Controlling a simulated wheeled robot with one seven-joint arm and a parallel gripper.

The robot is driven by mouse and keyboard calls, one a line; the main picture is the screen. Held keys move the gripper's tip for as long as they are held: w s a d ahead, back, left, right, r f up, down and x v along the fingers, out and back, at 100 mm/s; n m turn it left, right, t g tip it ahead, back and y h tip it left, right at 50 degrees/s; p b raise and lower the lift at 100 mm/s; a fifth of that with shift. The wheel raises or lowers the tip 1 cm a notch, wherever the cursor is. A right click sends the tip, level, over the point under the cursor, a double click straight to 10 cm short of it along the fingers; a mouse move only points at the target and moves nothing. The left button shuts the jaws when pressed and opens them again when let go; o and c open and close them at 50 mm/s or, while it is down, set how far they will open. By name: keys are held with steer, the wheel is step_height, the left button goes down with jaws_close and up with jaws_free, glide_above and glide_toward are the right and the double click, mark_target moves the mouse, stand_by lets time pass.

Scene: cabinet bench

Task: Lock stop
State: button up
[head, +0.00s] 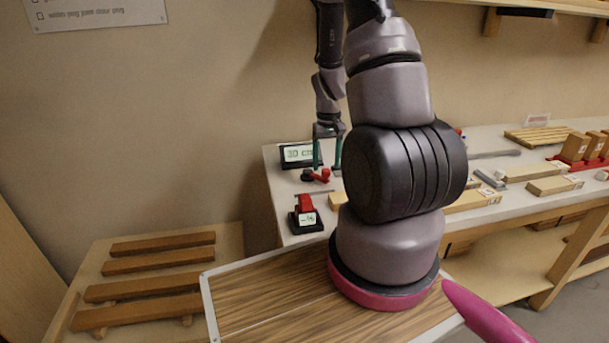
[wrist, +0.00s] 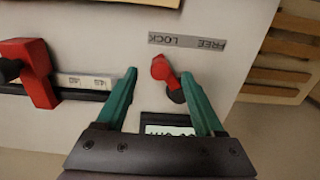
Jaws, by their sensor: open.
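A small red lever (wrist: 162,70) on a black pivot (wrist: 177,96) stands between my gripper's fingers in the wrist view. It also shows in the head view (head: 323,175). Its red end leans to the upper left, toward the left half of an upside-down FREE/LOCK label (wrist: 188,41). My gripper (wrist: 165,88) is open, with green fingers on either side of the lever; contact cannot be told. It shows from behind in the head view (head: 327,154). A red stop (wrist: 32,72) sits on a black rail (wrist: 85,93) with a white scale, at the left.
A display (head: 300,154) reads 30 cm; my gripper partly covers it in the wrist view. A red and black gauge (head: 307,215) stands nearer, reading about -4. Wooden blocks (head: 555,185) lie to the right. A slatted wooden stand (head: 150,270) is at the left.

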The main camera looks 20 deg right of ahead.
steer(key=shift+r, duration=3)
steer(key=shift+r, duration=0.1)
steer(key=s+a+r+m+t+y, duration=0.1)
steer(key=s+a+r+t, duration=0.4)
steer(key=r, duration=0.7)
steer(key=s+a+r+y, duration=0.1)
steer(key=s+a+r, duration=0.2)
steer(key=a+r, duration=0.65)
steer(key=s+a+r+t, duration=0.1)
steer(key=s+r+t, duration=0.1)
steer(key=s+r, duration=0.5)
steer(key=shift+s+a+r+m, duration=0.15)
steer(key=shift+s+r+m, duration=0.25)
steer(key=shift+s, duration=0.2)
